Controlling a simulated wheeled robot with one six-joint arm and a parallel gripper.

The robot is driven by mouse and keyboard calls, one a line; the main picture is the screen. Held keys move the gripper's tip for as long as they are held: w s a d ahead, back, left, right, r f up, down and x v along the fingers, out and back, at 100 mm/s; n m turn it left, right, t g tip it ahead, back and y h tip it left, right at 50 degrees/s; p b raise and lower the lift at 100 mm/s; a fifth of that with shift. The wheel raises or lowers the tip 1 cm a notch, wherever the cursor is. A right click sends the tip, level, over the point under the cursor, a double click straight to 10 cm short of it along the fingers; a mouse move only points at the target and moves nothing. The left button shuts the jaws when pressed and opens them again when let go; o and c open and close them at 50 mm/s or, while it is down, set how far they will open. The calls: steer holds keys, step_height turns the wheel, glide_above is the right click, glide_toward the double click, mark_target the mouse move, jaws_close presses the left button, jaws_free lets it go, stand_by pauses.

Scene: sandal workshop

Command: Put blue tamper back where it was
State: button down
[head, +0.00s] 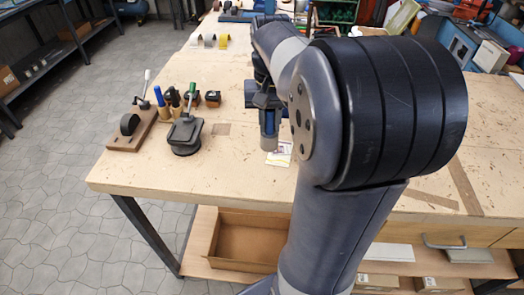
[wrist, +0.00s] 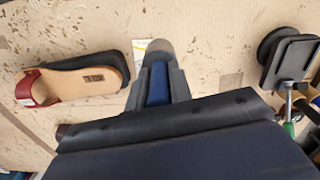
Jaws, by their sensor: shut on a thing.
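My gripper (head: 268,118) is over the workbench (head: 130,170) in the head view, left of my arm's large joint. It is shut on the blue tamper (wrist: 157,84), whose blue part shows between the fingers in the wrist view. A grey-brown rounded end (wrist: 158,50) sticks out past the fingertips and also shows below the gripper in the head view (head: 269,143). The tamper hangs roughly upright; I cannot tell whether it touches the bench. A small white and yellow card (head: 280,154) lies right beside it. The fingers hide part of the tamper.
A grey clamp-like tool (head: 185,135) and a wooden stand (head: 128,138) are on the left. Blue- and green-handled tools and small dark blocks (head: 213,98) stand behind. A red-strapped sandal (wrist: 75,85) lies left of my gripper in the wrist view. The front left bench is clear.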

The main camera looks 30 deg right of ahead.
mark_target(269, 142)
step_height(269, 142, down, 6)
steer(key=shift+f, duration=0.25)
steer(key=shift+f, duration=0.1)
steer(key=shift+f, duration=0.1)
steer(key=c, duration=1.3)
jaws_free()
step_height(269, 142, up, 12)
steer(key=shift+r, duration=0.2)
steer(key=shift+f, duration=0.15)
